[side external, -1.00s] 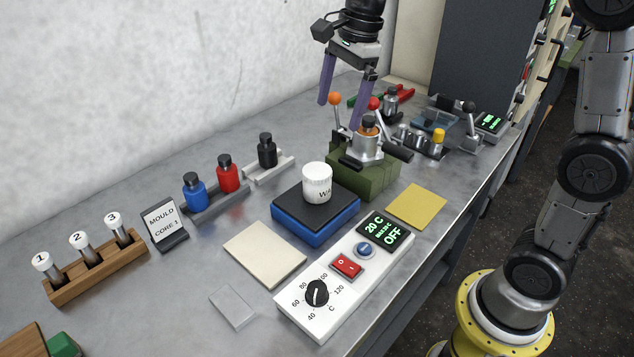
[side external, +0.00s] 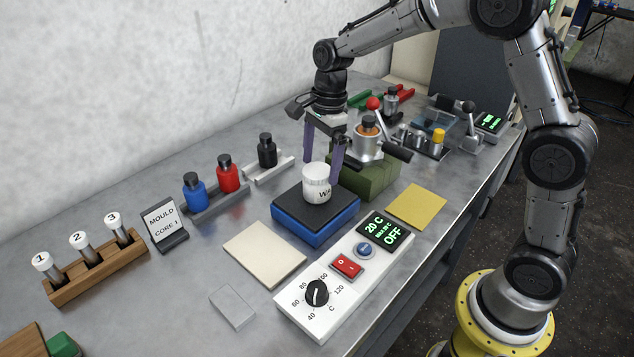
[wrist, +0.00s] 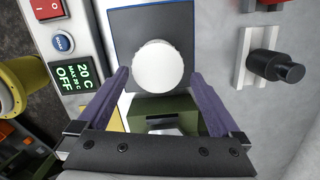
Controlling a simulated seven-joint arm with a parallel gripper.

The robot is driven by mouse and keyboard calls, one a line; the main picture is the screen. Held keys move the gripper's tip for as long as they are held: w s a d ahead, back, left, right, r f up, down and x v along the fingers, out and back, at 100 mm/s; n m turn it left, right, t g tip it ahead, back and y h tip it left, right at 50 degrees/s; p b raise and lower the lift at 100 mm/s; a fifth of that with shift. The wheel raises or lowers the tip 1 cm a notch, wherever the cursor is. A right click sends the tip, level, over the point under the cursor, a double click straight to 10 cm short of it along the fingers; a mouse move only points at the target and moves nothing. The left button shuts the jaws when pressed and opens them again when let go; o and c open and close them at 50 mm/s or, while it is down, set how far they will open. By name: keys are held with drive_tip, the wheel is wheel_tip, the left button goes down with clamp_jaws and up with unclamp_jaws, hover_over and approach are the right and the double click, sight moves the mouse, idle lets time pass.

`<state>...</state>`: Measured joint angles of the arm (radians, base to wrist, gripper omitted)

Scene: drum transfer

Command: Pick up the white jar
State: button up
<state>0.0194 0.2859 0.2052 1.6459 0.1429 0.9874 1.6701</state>
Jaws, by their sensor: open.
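The white jar (side external: 316,186) stands upright on the black top of a blue-sided hotplate (side external: 303,225). Dark lettering shows on its side. In the wrist view its round white top (wrist: 157,67) sits just beyond the fingertips, centred between them. My gripper (side external: 322,170), with two purple fingers, is open and empty. Its fingers point down at the jar, one tip behind it to the left and the other close by its right side. It also shows in the wrist view (wrist: 157,75), with a finger on either side. I cannot tell whether a finger touches the jar.
A green block (side external: 368,178) bearing a metal device stands close behind the hotplate. A control box (side external: 335,300) lies in front. Blue (side external: 194,192), red (side external: 228,176) and black (side external: 267,153) bottles stand to the left. A cream pad (side external: 263,254) lies front left.

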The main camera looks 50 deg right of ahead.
sight(315, 182)
drive_tip(key=f, duration=0.1)
drive_tip(key=a+f, duration=0.1)
drive_tip(key=f, duration=0.3)
drive_tip(key=shift+a, duration=0.3)
drive_tip(key=shift+r, duration=0.1)
clamp_jaws()
